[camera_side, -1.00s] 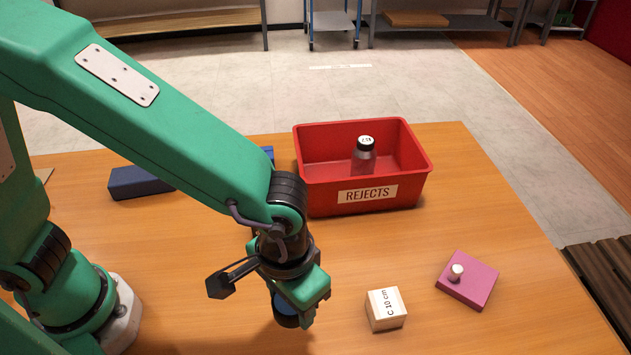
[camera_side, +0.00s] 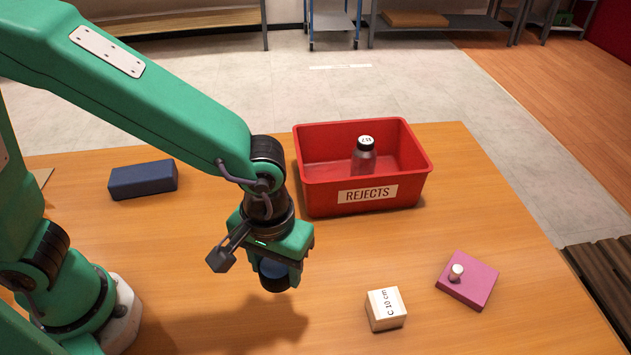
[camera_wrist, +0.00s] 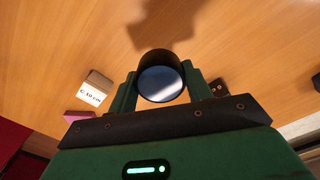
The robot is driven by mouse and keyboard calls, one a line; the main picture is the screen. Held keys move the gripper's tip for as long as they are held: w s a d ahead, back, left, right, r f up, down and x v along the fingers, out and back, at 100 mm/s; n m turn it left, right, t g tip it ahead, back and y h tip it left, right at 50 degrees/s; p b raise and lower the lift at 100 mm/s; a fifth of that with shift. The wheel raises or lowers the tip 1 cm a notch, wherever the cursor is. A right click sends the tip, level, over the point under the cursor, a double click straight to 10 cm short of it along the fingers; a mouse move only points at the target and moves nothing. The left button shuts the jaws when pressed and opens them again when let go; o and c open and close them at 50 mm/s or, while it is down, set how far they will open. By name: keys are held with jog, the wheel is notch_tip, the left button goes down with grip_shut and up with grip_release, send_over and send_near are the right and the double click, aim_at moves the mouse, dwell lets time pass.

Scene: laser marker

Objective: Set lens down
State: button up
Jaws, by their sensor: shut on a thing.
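The lens (camera_side: 274,281) is a short dark cylinder with a blue tint. In the wrist view the lens (camera_wrist: 161,83) shows a shiny, glassy round face inside a black rim. My gripper (camera_side: 279,268) is shut on it, with one green finger on each side in the wrist view (camera_wrist: 160,90). The lens hangs above the wooden table (camera_side: 205,270), apart from it, and a shadow lies below. The table under it is bare.
A wooden C 10 cm block (camera_side: 386,309) and a pink block (camera_side: 468,281) with a small knob lie right. A navy block (camera_side: 143,180) lies left.

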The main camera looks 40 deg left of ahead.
jog(key=w+a+n, duration=0.1)
jog(key=a+n, duration=1.4)
jog(key=a, duration=0.3)
jog(key=shift+w+r, duration=0.15)
jog(key=shift+r, duration=0.25)
send_over(204, 217)
notch_tip(204, 217, down, 7)
jog(key=shift+w, duration=0.1)
jog(key=shift+f, duration=0.1)
jog(key=shift+f, duration=1.95)
jog(key=shift+f, duration=0.15)
